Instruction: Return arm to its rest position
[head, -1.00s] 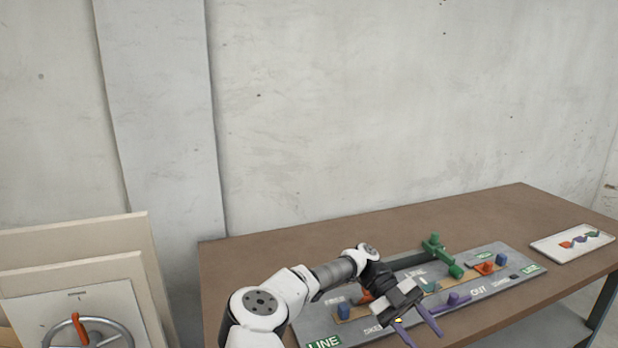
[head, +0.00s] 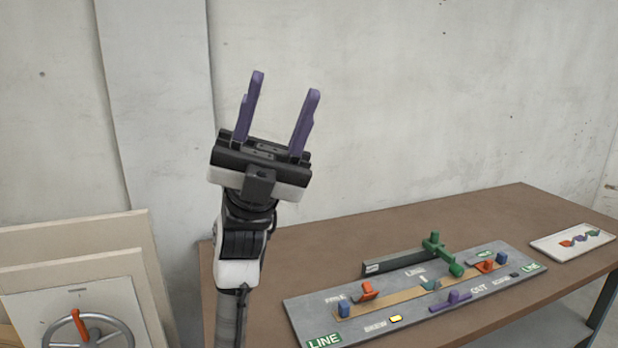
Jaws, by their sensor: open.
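My gripper (head: 279,112) is raised high in front of the wall, left of the table's middle. Its two purple fingers point up and stand well apart, with nothing between them. My arm rises upright below it, over the table's left end. The grey winder board (head: 300,312) lies on the table to the right, clear of the gripper. It carries a green lever (head: 441,254), a purple slider (head: 452,300), orange pieces (head: 367,291), blue pegs (head: 343,310) and a yellow button (head: 396,319).
The brown table (head: 480,214) stands against the wall. A white card (head: 555,248) with coloured shapes lies at its right end. Panels (head: 75,235) and a handwheel (head: 100,335) with an orange knob stand at the lower left. The air around the gripper is free.

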